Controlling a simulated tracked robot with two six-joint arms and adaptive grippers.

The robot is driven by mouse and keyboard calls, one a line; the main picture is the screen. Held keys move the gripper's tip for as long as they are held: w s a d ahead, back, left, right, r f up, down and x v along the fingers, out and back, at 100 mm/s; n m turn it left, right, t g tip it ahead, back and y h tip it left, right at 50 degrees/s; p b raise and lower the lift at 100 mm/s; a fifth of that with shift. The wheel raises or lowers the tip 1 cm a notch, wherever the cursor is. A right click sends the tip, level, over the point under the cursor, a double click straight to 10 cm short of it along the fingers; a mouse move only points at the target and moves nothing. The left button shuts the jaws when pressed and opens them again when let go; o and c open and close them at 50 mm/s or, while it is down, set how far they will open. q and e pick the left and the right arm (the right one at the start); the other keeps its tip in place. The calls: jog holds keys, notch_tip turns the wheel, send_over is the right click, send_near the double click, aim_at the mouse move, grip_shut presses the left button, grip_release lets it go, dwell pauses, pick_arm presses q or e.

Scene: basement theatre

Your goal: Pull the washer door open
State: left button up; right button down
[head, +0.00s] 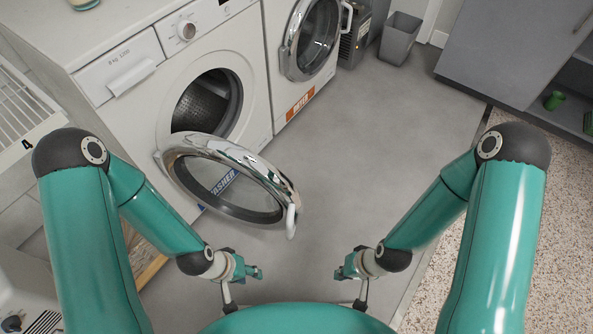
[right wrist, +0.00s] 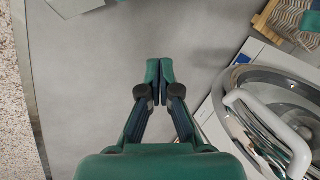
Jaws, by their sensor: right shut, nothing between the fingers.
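The washer (head: 215,45) is white, at the left of the head view. Its round chrome-rimmed door (head: 250,165) is swung wide open, and the dark drum (head: 207,105) shows behind it. The white door handle (head: 291,222) is at the door's free edge; it also shows at the right of the right wrist view (right wrist: 283,122). My right gripper (head: 345,271) is shut and empty over the floor, apart from the handle; its fingertips (right wrist: 159,70) meet in the right wrist view. My left gripper (head: 252,272) is below the door in the head view, apart from it; its fingers are too small to judge.
A second white machine with an orange label (head: 300,104) stands beside the washer, its door (head: 312,40) closed. A grey bin (head: 400,38) and a grey cabinet (head: 515,50) are at the back. A wooden-edged item (right wrist: 268,20) lies near the washer. The grey floor (head: 390,130) is clear in the middle.

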jog(key=w+f+m+g+y+b, duration=0.2)
jog(key=w+g+y+b, duration=0.15)
jog(key=w+b, duration=0.3)
jog(key=w+r+n+t+y+b, duration=0.4)
jog(key=w+r+y, duration=0.6)
jog(key=w+r, duration=0.8)
jog(key=s+a+m+t+b, duration=0.1)
jog(key=s+a, duration=0.3)
jog(key=a, duration=0.7)
jog(key=shift+a+r+b, duration=0.15)
jog(key=shift+r+b, duration=0.15)
jog(key=shift+b, duration=0.3)
